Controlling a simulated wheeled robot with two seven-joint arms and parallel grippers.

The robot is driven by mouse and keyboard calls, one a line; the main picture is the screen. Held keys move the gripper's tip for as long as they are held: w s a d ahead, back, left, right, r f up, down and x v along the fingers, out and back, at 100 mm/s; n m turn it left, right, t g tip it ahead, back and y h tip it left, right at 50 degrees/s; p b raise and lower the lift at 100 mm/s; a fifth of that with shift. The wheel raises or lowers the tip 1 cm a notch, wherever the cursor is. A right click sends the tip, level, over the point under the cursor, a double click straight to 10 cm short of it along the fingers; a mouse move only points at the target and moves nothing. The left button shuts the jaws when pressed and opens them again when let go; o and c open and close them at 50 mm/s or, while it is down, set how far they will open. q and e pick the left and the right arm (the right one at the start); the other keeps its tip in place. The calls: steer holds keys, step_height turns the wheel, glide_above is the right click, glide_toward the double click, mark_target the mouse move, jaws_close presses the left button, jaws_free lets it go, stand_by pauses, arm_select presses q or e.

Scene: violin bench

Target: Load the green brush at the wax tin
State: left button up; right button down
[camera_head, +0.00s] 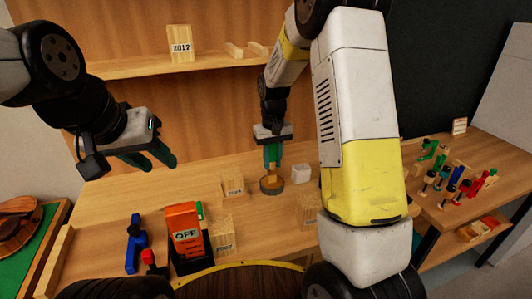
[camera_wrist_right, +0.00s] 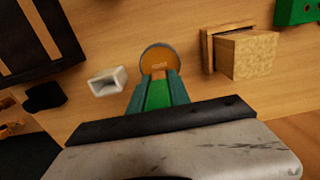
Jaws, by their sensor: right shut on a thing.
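My right gripper (camera_head: 271,160) is shut on the green brush (camera_wrist_right: 157,95), whose handle shows between the teal fingers in the right wrist view. The brush points down at the wax tin (camera_head: 271,189), a small round dark-rimmed tin on the bench. In the right wrist view the wax tin (camera_wrist_right: 158,53) shows orange wax just past the fingertips. The brush's tip overlaps the tin in both views; I cannot tell whether it touches the wax. My left gripper (camera_head: 153,160) is open and empty, raised above the bench at the left.
A white cup (camera_head: 300,173) stands right beside the tin. Wooden blocks (camera_head: 232,186) stand nearby. An orange device marked OFF (camera_head: 184,222), a blue clamp (camera_head: 135,245) and a red clamp (camera_head: 149,259) are at the front left. A shelf (camera_head: 200,66) runs behind; several clamps stand at the right.

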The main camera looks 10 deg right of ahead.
steer(key=shift+r, duration=3.45)
steer(key=shift+s, duration=0.1)
